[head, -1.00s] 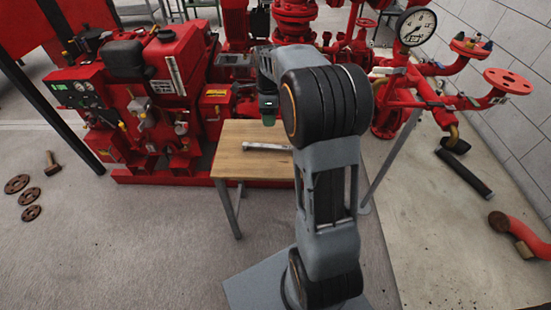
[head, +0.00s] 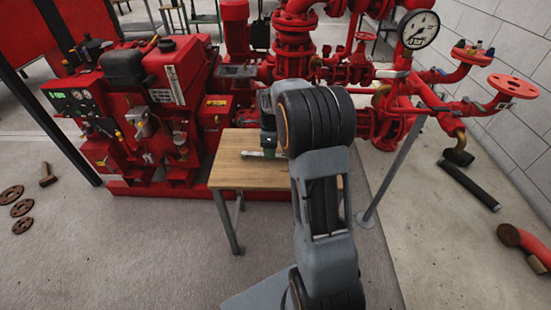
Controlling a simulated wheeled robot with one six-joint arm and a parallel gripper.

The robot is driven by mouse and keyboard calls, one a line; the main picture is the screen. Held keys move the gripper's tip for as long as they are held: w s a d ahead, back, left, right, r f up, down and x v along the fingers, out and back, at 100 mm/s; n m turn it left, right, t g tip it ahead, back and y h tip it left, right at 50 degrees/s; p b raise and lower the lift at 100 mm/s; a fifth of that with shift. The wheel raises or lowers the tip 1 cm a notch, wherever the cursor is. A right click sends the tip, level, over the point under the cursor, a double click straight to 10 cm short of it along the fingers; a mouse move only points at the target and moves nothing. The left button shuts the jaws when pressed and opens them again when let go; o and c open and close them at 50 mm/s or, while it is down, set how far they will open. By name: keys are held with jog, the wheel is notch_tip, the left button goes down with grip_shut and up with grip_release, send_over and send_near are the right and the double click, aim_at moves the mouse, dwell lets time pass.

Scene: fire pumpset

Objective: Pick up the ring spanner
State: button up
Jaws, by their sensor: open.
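The ring spanner (head: 252,154) is a slim silver-grey tool lying on the small wooden table (head: 235,176). Its left end shows; its right part is hidden behind my gripper and arm. My gripper (head: 268,152) is low over the table, at the spanner, and points down. It is open. The fingertips are small and partly hidden, so I cannot tell whether they touch the spanner or stand around it.
The red engine and pump set (head: 150,110) stands close behind the table. A red pipe with a pressure gauge (head: 418,29) stands at the right. Rusty flange discs (head: 22,208) lie on the left floor. A black pipe piece (head: 468,186) lies on the right floor.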

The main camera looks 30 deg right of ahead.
notch_tip(320, 180, down, 4)
jog(key=shift+r+b, duration=0.15)
jog(key=shift+b, duration=0.4)
jog(key=shift+c, duration=0.3)
grip_shut()
jog(key=shift+r, duration=0.1)
